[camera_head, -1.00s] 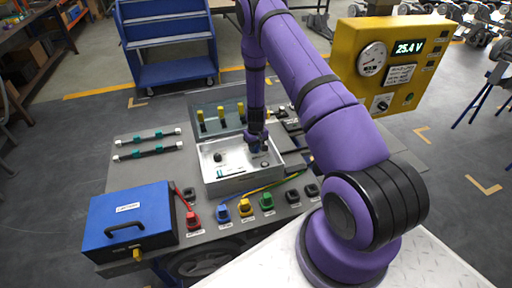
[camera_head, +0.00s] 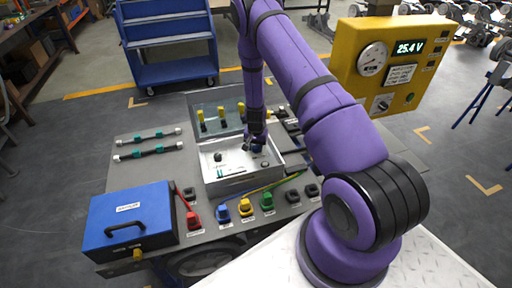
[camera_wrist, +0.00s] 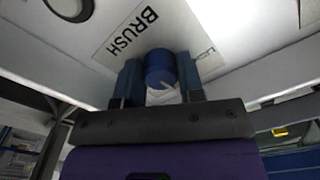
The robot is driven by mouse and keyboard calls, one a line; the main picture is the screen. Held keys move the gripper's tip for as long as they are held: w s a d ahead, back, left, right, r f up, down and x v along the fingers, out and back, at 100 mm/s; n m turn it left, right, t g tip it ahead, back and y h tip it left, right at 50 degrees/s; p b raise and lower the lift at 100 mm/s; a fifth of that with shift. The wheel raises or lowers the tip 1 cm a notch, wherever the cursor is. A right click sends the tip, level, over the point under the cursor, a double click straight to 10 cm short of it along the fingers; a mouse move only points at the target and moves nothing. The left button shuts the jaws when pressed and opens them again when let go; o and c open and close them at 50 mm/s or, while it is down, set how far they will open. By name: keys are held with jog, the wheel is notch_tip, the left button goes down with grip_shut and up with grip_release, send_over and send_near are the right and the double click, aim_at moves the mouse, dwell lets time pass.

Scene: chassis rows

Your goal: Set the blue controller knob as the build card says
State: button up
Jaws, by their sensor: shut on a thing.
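The blue controller knob (camera_wrist: 160,70) stands between my two fingers in the wrist view, with a small pale mark near its lower edge. My gripper (camera_wrist: 160,82) is shut on it, one finger on each side. The pale panel beside it carries a label (camera_wrist: 126,36) reading "BRUSH"; a second label is partly hidden by the fingers. In the head view, my gripper (camera_head: 254,145) is down at the open controller box (camera_head: 238,184), and the knob there is too small or hidden to make out. The knob's exact setting cannot be read.
A black knob (camera_head: 217,157) is left of my gripper on the box panel. A blue case (camera_head: 130,222) and several coloured connectors stand at the bench's front. A yellow panel (camera_head: 345,65) with a gauge and a 25.4 V display stands at the right.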

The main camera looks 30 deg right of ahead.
aim_at(256, 147)
jog(key=shift+m, duration=0.6)
jog(key=o, duration=0.9)
notch_tip(256, 147, up, 11)
jog(key=shift+f, duration=0.1)
dwell(0.5)
